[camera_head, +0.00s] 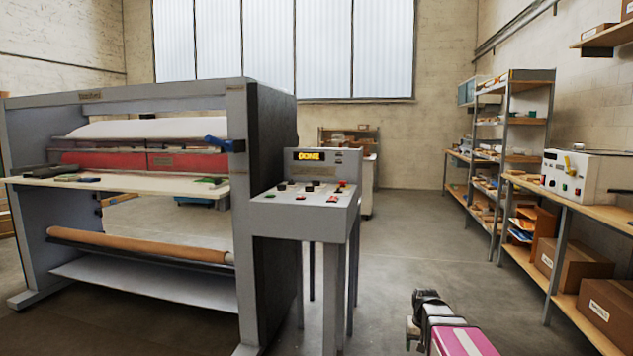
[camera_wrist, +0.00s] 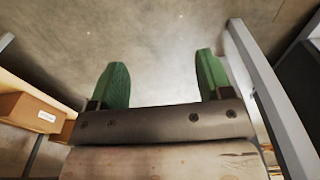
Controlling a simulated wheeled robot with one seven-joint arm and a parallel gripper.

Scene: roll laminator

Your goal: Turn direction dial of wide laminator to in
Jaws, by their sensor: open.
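The wide laminator (camera_head: 241,120) stands at the left in the head view, a grey frame with a red roller band and a white roll. Its control console (camera_head: 300,198) stands at its right side on legs, with several dark knobs (camera_head: 282,186), red buttons and a lit display (camera_head: 309,156) reading "DONE". Which knob is the direction dial, and its setting, is too small to tell. My arm shows at the bottom of the head view, low and right of the console, apart from it. In the wrist view my gripper (camera_wrist: 161,82) has two green fingers spread wide, with nothing between them.
A shelf bench (camera_head: 580,205) runs along the right wall with cardboard boxes and a white device (camera_head: 585,177). A shelving rack (camera_head: 500,130) stands farther back. The floor (camera_head: 400,240) between console and bench is clear.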

